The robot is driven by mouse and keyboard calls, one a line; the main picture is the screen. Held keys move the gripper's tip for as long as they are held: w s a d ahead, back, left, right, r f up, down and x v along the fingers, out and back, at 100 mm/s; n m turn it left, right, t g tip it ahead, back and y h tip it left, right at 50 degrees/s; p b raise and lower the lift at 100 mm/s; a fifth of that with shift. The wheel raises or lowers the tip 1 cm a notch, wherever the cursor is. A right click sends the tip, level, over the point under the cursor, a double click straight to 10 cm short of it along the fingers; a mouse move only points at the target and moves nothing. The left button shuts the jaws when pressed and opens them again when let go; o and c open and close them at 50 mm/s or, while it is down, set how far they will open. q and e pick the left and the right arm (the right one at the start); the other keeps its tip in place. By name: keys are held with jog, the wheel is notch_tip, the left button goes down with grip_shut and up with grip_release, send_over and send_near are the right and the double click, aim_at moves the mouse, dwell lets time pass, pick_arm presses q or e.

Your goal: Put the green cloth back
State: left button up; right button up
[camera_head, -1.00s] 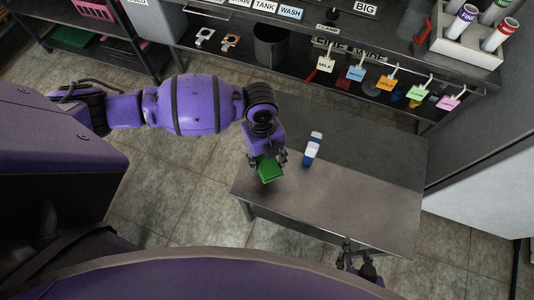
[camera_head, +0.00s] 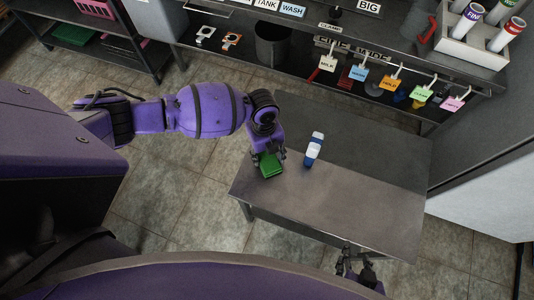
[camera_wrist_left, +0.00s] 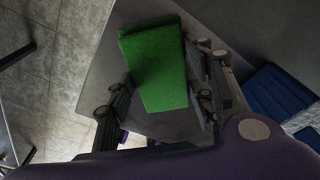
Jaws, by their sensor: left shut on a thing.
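The green cloth (camera_head: 269,164) is a folded block at the left end of the grey table (camera_head: 350,195). My left gripper (camera_head: 268,158) is over it and shut on it. In the left wrist view the cloth (camera_wrist_left: 158,65) lies between the two fingers, its far part sticking out past them. I cannot tell whether the cloth touches the table. My right gripper (camera_head: 354,262) is low in the head view by the table's front edge, apart from the cloth. Its fingers are too small and dark to read.
A blue and white bottle (camera_head: 314,150) stands right of the cloth; its blue side shows in the left wrist view (camera_wrist_left: 275,95). Behind are a shelf with coloured hanging tags (camera_head: 392,82) and a dark bin (camera_head: 271,45). A rack (camera_head: 75,35) stands far left. The table's right part is clear.

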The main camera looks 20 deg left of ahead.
pick_arm(q)
jog(key=shift+f, duration=0.2)
jog(key=o, duration=1.2)
pick_arm(e)
jog(key=shift+s+f, duration=0.25)
jog(key=shift+s, duration=0.1)
jog(key=shift+d, duration=0.1)
pick_arm(q)
jog(key=shift+r, duration=0.1)
